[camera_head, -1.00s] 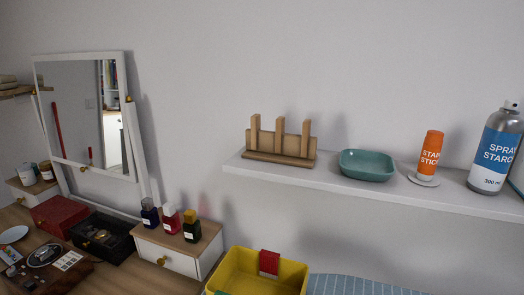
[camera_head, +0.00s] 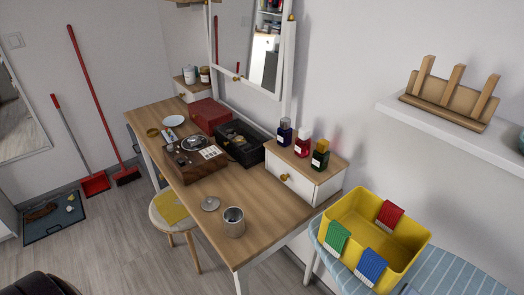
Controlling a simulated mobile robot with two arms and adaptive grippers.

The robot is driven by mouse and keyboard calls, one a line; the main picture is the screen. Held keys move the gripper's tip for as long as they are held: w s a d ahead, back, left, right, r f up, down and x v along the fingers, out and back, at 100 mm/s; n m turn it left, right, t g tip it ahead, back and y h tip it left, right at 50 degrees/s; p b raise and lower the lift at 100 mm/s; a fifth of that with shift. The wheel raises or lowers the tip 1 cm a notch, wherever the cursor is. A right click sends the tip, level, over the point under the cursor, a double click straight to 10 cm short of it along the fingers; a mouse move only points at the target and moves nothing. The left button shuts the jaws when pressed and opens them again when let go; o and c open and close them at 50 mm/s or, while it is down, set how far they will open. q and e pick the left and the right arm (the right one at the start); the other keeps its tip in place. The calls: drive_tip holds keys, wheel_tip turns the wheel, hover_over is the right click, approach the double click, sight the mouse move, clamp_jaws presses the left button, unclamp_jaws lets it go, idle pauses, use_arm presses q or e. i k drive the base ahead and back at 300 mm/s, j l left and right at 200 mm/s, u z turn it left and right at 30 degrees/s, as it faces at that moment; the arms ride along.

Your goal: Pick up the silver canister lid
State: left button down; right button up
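The silver canister lid (camera_head: 210,203) is a small round disc with a knob. It lies flat on the wooden vanity table (camera_head: 262,218) near its front edge. The open silver canister (camera_head: 234,222) stands upright just to the right of the lid, toward the table's near end. Neither of my grippers shows in the head view. A dark rounded shape at the bottom left corner is too cut off to identify.
A stool (camera_head: 175,216) stands under the table's front edge. A wooden box (camera_head: 197,165) and a black box (camera_head: 237,143) sit farther back on the table. A yellow bin (camera_head: 350,225) rests on a striped board at right. Floor at left is mostly clear.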

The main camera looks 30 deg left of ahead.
sight(211, 203)
drive_tip(key=u, duration=1.15)
